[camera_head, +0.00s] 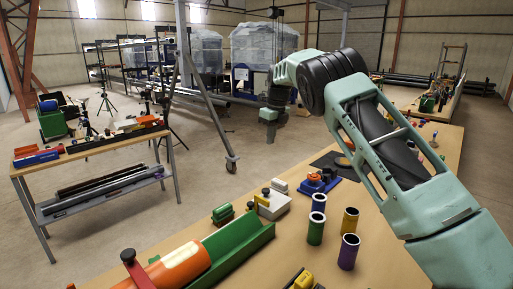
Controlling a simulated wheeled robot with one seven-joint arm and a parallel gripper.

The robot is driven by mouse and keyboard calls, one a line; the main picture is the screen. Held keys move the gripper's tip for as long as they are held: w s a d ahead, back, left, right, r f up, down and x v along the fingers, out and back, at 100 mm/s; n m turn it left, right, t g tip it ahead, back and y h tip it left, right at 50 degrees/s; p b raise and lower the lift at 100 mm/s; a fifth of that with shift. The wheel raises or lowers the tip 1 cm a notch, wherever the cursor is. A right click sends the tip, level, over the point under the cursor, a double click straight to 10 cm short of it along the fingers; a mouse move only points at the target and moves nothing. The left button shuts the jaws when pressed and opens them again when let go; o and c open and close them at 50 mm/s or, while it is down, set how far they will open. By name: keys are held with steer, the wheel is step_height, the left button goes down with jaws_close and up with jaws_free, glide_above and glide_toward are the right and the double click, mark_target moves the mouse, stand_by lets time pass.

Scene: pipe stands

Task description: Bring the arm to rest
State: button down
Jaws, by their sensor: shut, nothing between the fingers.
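My arm rises from the lower right, bends at a dark elbow and reaches to the left above the workbench (335,225). My gripper (270,134) hangs at the arm's far end, pointing down, near the bench's far left edge. It is small in the view, shut, and holds nothing that I can see. It is clear of the parts on the bench.
A green trough (240,246) with an orange pipe (178,265) lies at the front. Short upright tubes, including a purple one (348,252), stand to its right. A cluttered side table (90,152) stands left. Open floor lies between.

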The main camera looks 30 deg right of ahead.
steer(key=s+a+r+n+g+y, duration=0.1)
steer(key=s+a+r+n+y, duration=0.1)
steer(key=s+a+n, duration=2.25)
steer(key=s+a+f+n+h, duration=0.1)
steer(key=s+a+f+n, duration=0.1)
steer(key=s+n, duration=0.5)
steer(key=s+a+f+n+h, duration=0.1)
steer(key=s+n, duration=0.6)
steer(key=s, duration=1.1)
step_height(320, 180, down, 3)
steer(key=shift+s+a+r+n, duration=0.1)
steer(key=shift+s+a+n, duration=0.2)
steer(key=shift+a, duration=0.4)
